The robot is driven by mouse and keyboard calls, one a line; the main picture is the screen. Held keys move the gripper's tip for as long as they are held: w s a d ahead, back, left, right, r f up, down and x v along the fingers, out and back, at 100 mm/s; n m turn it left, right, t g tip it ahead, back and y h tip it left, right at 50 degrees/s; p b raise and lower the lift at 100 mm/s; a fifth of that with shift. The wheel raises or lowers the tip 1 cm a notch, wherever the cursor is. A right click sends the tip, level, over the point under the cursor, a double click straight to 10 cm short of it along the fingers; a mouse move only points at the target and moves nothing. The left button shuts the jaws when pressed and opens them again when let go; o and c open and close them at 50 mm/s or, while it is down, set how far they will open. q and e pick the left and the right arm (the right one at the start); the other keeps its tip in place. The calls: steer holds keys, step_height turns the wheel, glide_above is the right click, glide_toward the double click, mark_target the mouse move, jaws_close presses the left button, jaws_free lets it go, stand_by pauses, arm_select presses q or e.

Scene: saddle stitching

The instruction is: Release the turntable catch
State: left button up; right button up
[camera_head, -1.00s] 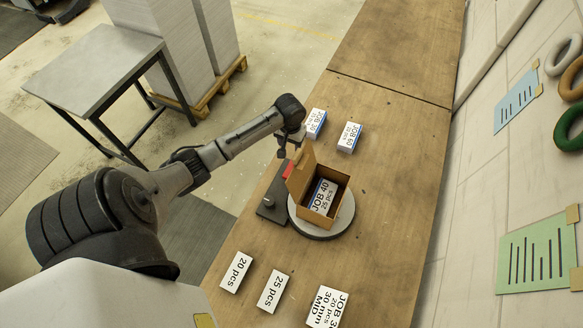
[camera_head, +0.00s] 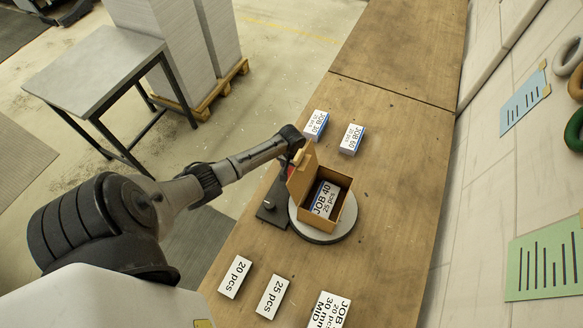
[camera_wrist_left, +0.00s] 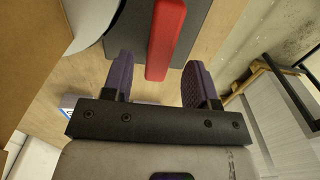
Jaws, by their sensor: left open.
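The turntable (camera_head: 325,238) is a round grey disc on the bench, carrying an open cardboard box (camera_head: 346,212). A dark base plate (camera_head: 272,215) lies on its left side. The red catch (camera_head: 290,173) shows only as a sliver beside the box's raised flap. In the left wrist view the catch (camera_wrist_left: 167,38) is a red bar over the dark plate. My left gripper (camera_wrist_left: 157,68) is open, and the bar's near end appears between its two fingers without visible grip. In the head view the fingers are mostly hidden behind the flap. My right gripper is out of view.
The box holds a JOB 40 packet (camera_head: 325,198). Two blue-and-white packets (camera_head: 316,124) (camera_head: 352,138) stand behind it. White cards marked 20 pcs (camera_head: 235,277) and 25 pcs (camera_head: 272,297) lie in front. The bench right of the turntable (camera_head: 395,200) is clear.

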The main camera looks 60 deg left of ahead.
arm_select(q)
steer(key=shift+f, duration=1.05)
steer(key=shift+c, duration=0.5)
jaws_close()
